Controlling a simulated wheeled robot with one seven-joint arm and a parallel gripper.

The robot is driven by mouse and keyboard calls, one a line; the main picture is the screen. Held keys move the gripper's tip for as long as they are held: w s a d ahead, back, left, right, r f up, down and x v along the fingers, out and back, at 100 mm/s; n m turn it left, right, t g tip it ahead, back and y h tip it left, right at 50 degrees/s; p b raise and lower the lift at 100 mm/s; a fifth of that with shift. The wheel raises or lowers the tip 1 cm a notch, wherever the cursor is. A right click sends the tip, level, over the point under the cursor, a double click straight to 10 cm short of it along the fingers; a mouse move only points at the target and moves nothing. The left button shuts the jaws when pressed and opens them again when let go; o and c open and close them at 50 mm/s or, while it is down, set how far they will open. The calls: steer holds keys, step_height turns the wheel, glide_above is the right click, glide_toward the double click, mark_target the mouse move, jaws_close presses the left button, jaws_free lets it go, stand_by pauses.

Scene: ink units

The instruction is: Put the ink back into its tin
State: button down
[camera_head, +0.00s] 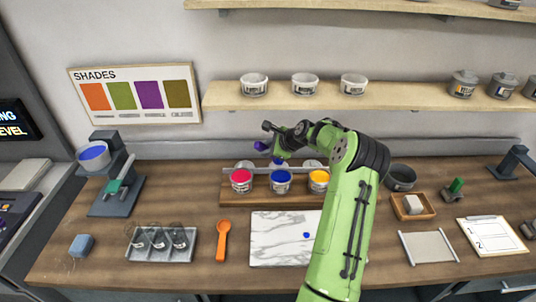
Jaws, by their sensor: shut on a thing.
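My gripper (279,153) is above and behind the row of tins, shut on a small dark purple thing (261,146) that sticks out to its left. Most of that thing is hidden by the gripper, so I cannot tell its full shape. A blue patch (278,161) shows just below the gripper; I cannot tell what it belongs to. The open blue ink tin (280,182) stands in front of it, between the red tin (241,180) and the yellow tin (318,180). A small blue ink blob (306,235) lies on the white marble slab (272,250).
The tins stand on a wooden rack (226,195). An orange spoon-like tool (223,240) and a tray of glasses (160,257) lie left. A small press (108,180) stands far left. A wooden box (428,212) and clipboard (490,250) are right. My arm hides the slab's right part.

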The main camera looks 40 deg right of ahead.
step_height(320, 180, down, 8)
steer(key=d+b, duration=0.2)
steer(key=b, duration=0.2)
steer(key=shift+s+f, duration=0.15)
steer(key=shift+s, duration=0.05)
stand_by(0.5)
step_height(320, 180, up, 9)
steer(key=p, duration=0.4)
steer(key=shift+f, duration=0.15)
stand_by(0.3)
